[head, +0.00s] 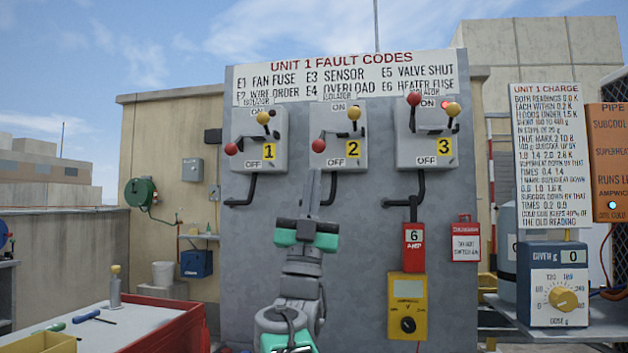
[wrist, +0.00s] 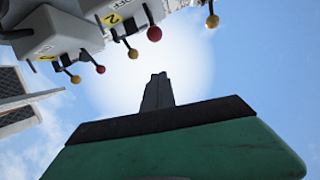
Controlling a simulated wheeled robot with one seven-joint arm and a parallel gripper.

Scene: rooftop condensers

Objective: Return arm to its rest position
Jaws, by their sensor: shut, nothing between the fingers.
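My arm rises in front of the grey isolator panel (head: 330,260) in the head view. My gripper (head: 312,178) points upward, its fingers together and empty, just below the number 2 isolator box (head: 353,131). The wrist view shows the shut fingers (wrist: 157,90) against open sky, with the green and black gripper body below them. I cannot tell the exact gap between the gripper and the panel.
Isolators 1 (head: 268,128) and 3 (head: 443,120) flank the middle one, with red and yellow lever knobs sticking out. A yellow meter (head: 407,305) hangs lower right. A red tool cart (head: 170,328) stands at left, a charge dial unit (head: 553,285) at right.

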